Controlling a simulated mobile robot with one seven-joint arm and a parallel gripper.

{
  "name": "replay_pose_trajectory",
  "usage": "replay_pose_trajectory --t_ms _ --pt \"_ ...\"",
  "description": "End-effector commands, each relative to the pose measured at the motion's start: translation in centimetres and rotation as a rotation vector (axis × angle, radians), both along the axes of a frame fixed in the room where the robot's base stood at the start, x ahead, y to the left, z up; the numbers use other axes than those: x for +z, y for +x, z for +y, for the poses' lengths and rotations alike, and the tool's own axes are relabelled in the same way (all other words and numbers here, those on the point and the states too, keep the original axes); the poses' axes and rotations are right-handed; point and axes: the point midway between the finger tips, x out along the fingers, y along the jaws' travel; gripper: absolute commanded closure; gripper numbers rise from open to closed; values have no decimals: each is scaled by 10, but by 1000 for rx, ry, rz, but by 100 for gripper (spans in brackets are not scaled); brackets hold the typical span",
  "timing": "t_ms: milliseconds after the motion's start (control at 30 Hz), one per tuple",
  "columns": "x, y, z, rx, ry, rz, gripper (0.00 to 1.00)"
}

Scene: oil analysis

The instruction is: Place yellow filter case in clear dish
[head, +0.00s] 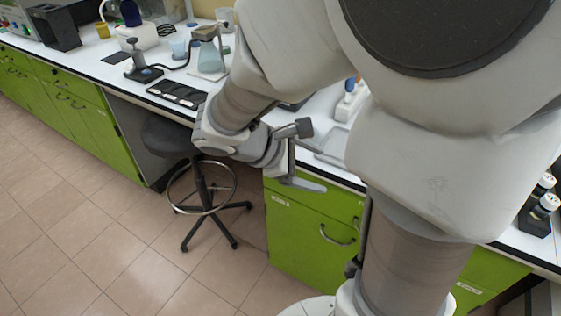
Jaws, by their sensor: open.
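My gripper (315,157) is in front of the bench's front edge, right of the stool, with its two fingers spread apart and nothing between them. A small yellow item (103,30) stands on the far left part of the bench, well away from my gripper. It may be the yellow filter case, but it is too small to tell. I cannot pick out the clear dish for sure. My arm hides much of the bench on the right.
The white bench top (92,67) carries a flask (208,52), a black tray (177,94) and a black rack with vials (536,216). A stool (203,187) stands by the knee space, left of green drawers (310,235). Open tiled floor lies at left.

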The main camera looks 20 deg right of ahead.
Motion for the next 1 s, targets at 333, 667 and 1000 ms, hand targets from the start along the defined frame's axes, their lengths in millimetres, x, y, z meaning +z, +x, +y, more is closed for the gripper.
replay_pose_trajectory --t_ms 333,667,1000 --pt "29 -57 35 -453 546 -411 13" --pt "71 -74 78 -726 951 -741 13" --pt "81 -75 86 -772 1029 -799 13"
